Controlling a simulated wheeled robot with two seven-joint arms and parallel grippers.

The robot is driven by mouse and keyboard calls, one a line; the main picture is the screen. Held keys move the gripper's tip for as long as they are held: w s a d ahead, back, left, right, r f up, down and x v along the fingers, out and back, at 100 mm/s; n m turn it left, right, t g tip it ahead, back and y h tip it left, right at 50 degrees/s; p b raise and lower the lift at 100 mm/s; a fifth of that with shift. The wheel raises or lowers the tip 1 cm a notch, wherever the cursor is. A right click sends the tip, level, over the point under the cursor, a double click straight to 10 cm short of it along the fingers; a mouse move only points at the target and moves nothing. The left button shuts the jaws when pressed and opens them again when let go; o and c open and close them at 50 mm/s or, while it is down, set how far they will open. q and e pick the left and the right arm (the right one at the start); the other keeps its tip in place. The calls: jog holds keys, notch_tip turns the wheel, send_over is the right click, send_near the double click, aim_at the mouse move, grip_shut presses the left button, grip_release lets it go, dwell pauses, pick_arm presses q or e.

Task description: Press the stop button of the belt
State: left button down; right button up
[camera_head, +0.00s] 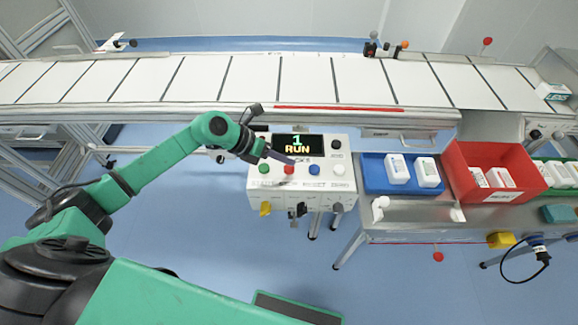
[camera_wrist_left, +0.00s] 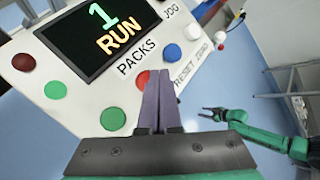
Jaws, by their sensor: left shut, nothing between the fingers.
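The control box (camera_head: 300,189) stands in front of the belt (camera_head: 230,80), with a lit display (camera_head: 298,144) reading "1 RUN". Its front row holds a green button (camera_head: 264,169), a red button (camera_head: 289,169), a blue button (camera_head: 314,169) and a white button (camera_head: 339,170). My left gripper (camera_head: 291,160) is shut and empty, its fingertips close above the red button. In the left wrist view the purple fingers (camera_wrist_left: 158,75) partly cover the red button (camera_wrist_left: 142,79); contact cannot be told. My right gripper (camera_wrist_left: 212,114) shows small at the right there, its jaws unclear.
To the right, a steel table (camera_head: 400,228) carries a blue tray (camera_head: 374,178) and a red bin (camera_head: 462,160) with white packs. A low rail (camera_head: 340,107) runs along the belt behind the box.

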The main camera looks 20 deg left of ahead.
aim_at(286, 169)
pick_arm(q)
jog(key=shift+f, duration=0.1)
dwell(0.7)
jog(key=shift+f+b, duration=0.35)
jog(key=shift+b, duration=0.05)
jog(key=shift+f+b, duration=0.55)
jog(key=shift+f, duration=0.1)
dwell(0.6)
jog(key=shift+r+p, duration=0.8)
jog(key=shift+r, duration=0.3)
notch_tip(286, 169, up, 5)
jog(key=p, duration=0.4)
jog(key=shift+d, duration=0.1)
dwell(0.5)
